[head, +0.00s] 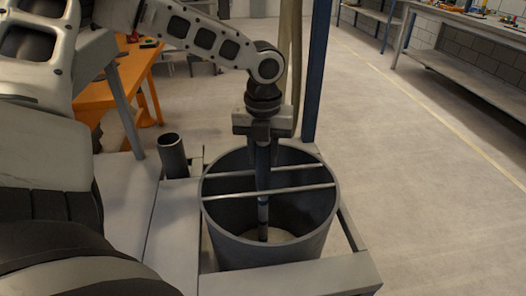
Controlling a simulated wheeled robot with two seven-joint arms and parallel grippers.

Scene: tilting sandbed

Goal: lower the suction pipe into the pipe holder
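My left gripper (263,128) points straight down over a large grey drum. It appears shut around the top of the suction pipe (263,205), a dark upright tube. The pipe hangs down inside the drum, passing by two thin crossbars. Its lower end is near the drum's pale floor; I cannot tell whether it touches. A short, dark, open-topped tube (172,156), which looks like the pipe holder, stands left of the drum, and the pipe is apart from it. My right gripper is not in view.
The grey drum (325,220) sits in a pale metal frame (325,275). A blue post (317,75) and a beige hose (290,50) rise behind it. An orange table (130,75) stands at the back left. The floor to the right is clear up to a workbench (470,80).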

